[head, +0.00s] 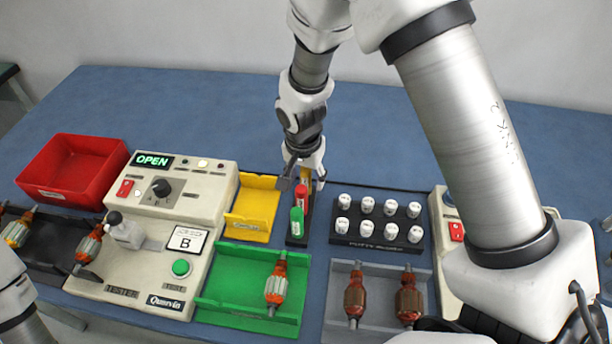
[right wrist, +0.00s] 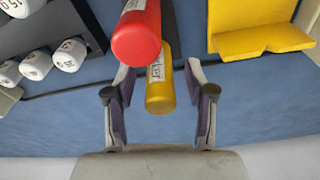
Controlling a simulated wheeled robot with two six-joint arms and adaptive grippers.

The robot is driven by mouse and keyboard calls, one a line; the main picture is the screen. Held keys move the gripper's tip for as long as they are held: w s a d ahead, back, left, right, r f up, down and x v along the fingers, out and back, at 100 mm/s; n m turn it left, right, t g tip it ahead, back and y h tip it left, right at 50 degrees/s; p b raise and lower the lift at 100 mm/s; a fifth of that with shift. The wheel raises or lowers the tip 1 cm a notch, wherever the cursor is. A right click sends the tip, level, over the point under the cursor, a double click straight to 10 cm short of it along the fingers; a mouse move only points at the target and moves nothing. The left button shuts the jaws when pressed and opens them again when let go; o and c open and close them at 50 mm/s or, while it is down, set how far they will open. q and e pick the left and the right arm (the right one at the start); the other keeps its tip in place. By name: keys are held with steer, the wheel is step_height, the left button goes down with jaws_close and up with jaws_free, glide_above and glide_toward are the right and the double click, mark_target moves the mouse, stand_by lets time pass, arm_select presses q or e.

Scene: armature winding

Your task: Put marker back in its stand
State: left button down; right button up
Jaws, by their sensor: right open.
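The dark marker stand (head: 297,240) is in the middle of the table in the head view. A green marker (head: 297,221) and a red marker (head: 301,194) stand upright in it. A yellow marker (head: 306,174) is upright behind the red one, in line with the stand; its lower end is hidden. My right gripper (head: 303,181) is open at the yellow marker. In the right wrist view, the yellow marker (right wrist: 160,95) lies between the spread fingers, with gaps visible on both sides. The red marker (right wrist: 138,32) is just beyond it. My left gripper is out of view.
A yellow bin (head: 250,222) is left of the stand, and a black rack (head: 345,236) of white labelled cylinders is right of it. Green (head: 225,305) and grey (head: 340,280) trays with armatures are in front. A tester (head: 140,270) and red bin (head: 75,165) are left. Blue table behind is clear.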

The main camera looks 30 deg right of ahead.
step_height(320, 180, up, 12)
steer(key=a, duration=0.1)
steer(key=shift+s+f, duration=0.2)
steer(key=shift+s, duration=0.25)
